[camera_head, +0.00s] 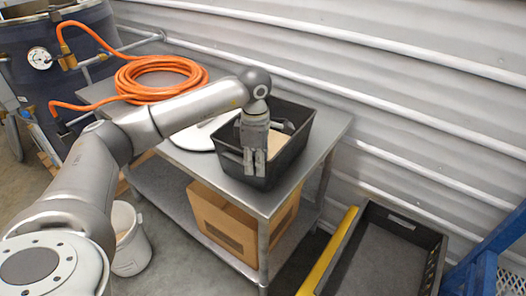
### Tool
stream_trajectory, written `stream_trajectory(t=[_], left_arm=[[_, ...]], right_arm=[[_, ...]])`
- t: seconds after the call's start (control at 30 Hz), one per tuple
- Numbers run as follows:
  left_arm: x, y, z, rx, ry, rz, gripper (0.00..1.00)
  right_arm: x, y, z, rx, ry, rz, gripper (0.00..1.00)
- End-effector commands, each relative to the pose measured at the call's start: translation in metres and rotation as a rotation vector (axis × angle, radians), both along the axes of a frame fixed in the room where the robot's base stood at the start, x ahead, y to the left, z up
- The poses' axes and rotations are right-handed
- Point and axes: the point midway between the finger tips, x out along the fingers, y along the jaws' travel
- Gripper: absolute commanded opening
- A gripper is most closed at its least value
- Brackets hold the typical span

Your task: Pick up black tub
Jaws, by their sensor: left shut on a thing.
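The black tub (294,152) sits on the right end of the steel table (337,124). It is an open, rectangular bin with something tan inside. My left gripper (254,172) points down at the tub's near left wall and is shut on that wall. The fingers hide part of the rim and the inside. The tub looks level and appears to rest on the table top. My right gripper is not in view.
A coiled orange hose (160,80) and a round white lid (203,134) lie on the table, the lid beside the tub. A cardboard box (226,222) is on the lower shelf. A white bucket (129,240) and a dark crate (387,250) stand nearby. A ribbed wall (400,90) runs behind.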

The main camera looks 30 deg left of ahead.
Motion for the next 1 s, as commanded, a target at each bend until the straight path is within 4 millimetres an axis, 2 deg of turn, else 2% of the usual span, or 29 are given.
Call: stream_trajectory(t=[0.27, 0.43, 0.7, 1.0], left_arm=[[0.0, 0.0, 0.009, -0.001, 0.0, 0.001, 0.0], [0.0, 0.0, 0.031, -0.001, -0.004, 0.001, 0.0], [-0.049, 0.025, 0.092, 0.002, -0.008, 0.002, 0.0], [-0.101, 0.049, 0.119, 0.002, -0.002, 0.004, 0.0]], right_arm=[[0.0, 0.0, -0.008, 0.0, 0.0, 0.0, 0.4], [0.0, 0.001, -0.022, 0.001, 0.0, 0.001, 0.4], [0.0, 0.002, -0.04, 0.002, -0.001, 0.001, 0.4], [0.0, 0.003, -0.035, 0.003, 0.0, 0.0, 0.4]])
